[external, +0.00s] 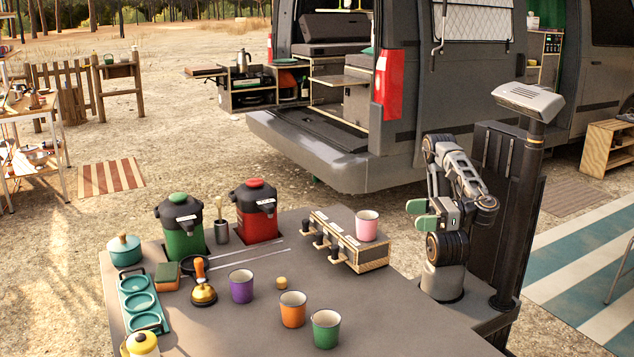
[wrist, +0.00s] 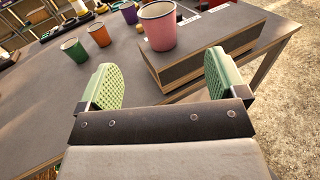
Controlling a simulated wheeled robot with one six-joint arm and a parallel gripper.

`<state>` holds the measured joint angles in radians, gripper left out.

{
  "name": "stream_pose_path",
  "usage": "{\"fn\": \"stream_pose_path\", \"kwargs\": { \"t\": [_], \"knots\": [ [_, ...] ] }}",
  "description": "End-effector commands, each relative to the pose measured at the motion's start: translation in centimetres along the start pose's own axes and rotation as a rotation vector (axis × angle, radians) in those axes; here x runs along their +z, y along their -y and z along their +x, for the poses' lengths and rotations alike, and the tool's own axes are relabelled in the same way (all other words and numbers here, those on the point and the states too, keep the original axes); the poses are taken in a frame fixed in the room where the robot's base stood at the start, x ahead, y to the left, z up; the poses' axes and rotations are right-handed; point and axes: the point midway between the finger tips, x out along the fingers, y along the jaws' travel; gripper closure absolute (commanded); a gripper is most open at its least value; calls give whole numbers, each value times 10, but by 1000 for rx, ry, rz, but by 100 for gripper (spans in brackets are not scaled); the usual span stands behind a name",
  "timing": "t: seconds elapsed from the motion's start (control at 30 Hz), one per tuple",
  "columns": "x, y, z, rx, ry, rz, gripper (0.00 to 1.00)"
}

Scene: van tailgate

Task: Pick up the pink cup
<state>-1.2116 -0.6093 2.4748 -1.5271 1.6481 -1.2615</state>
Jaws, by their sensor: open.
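The pink cup (external: 367,226) stands upright on top of a low wooden box with a dark top (external: 348,247), toward the right side of the table. The cup also shows in the wrist view (wrist: 159,27), beyond my fingers and near the top edge. My gripper (external: 428,215) is to the right of the cup, apart from it. In the wrist view its two green fingers (wrist: 162,82) are spread wide with nothing between them. The cup's open rim faces up.
A purple cup (external: 241,286), an orange cup (external: 292,309) and a green cup (external: 326,329) stand on the table. A green dispenser (external: 181,226) and a red dispenser (external: 256,211) stand at the back. The table (external: 385,320) is clear in front of the box.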

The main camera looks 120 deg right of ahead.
Motion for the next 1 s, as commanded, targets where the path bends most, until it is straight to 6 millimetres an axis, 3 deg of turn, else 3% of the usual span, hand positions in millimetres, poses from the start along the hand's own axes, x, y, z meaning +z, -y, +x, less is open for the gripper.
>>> {"fn": "stream_pose_path", "kwargs": {
  "t": [0.13, 0.6, 1.0],
  "knots": [
    [0, -1, 10, 5, 22, -12, 9],
    [2, -2, 72, 5, 20, -12, 9],
    [1, -2, 92, 6, 19, -12, 9]
  ]
}}
